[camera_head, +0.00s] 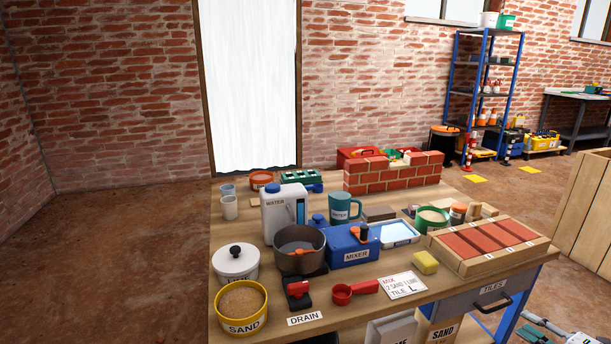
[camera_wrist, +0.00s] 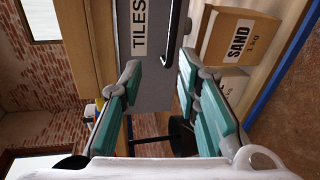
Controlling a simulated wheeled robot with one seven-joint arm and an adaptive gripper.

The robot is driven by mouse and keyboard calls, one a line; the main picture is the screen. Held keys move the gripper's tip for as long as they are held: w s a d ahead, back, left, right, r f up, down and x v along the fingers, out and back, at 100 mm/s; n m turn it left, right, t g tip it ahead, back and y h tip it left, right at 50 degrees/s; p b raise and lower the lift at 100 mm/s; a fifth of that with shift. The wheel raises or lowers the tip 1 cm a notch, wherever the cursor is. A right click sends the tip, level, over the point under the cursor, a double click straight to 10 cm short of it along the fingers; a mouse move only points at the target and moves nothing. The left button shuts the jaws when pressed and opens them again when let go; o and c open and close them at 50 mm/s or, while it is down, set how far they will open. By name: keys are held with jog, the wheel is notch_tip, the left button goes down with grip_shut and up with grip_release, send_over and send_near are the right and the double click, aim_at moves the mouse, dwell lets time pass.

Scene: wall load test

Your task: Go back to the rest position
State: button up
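My gripper (camera_wrist: 158,80) is open and empty in the wrist view, its two teal-padded fingers well apart. It faces the grey drawer (camera_wrist: 143,75) labelled TILES and its dark bar handle (camera_wrist: 173,32), with no contact visible. The SAND box (camera_wrist: 232,40) is beyond the finger on the right. In the head view, part of my gripper (camera_head: 544,326) shows at the lower right corner, beside the workbench and below the TILES drawer (camera_head: 470,304). The drawer looks shut.
The wooden workbench (camera_head: 385,309) carries a mixer (camera_head: 352,247), pot (camera_head: 299,257), sand bowl (camera_head: 241,307), water jug (camera_head: 283,213), tile tray (camera_head: 442,252) and small brick wall (camera_head: 392,178). A wooden panel (camera_head: 590,210) stands at the right. Floor shows between it and the bench.

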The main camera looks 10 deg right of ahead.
jog(key=w+a+r+n+g+y, duration=0.4)
jog(key=a+r+n, duration=0.5)
jog(key=a, duration=0.2)
jog(key=w+a+r+n+g+y, duration=0.35)
jog(key=a+r+n, duration=0.55)
jog(key=a, duration=0.3)
jog(key=s+a+r+n+g, duration=0.2)
jog(key=a+r+n, duration=0.15)
jog(key=a, duration=0.25)
jog(key=s+a+r+n+g, duration=0.1)
jog(key=a+r+n+g, duration=0.1)
jog(key=a+n, duration=0.35)
jog(key=s+a+r+n+g+h, duration=0.4)
jog(key=s+a+r+n, duration=0.1)
jog(key=s+a+n, duration=0.65)
jog(key=s+n+h, duration=0.6)
jog(key=s+n, duration=0.7)
jog(key=s, duration=0.2)
notch_tip(320, 180, up, 34)
jog(key=t+p, duration=0.4)
jog(key=p, duration=2.8)
jog(key=shift+d, duration=0.4)
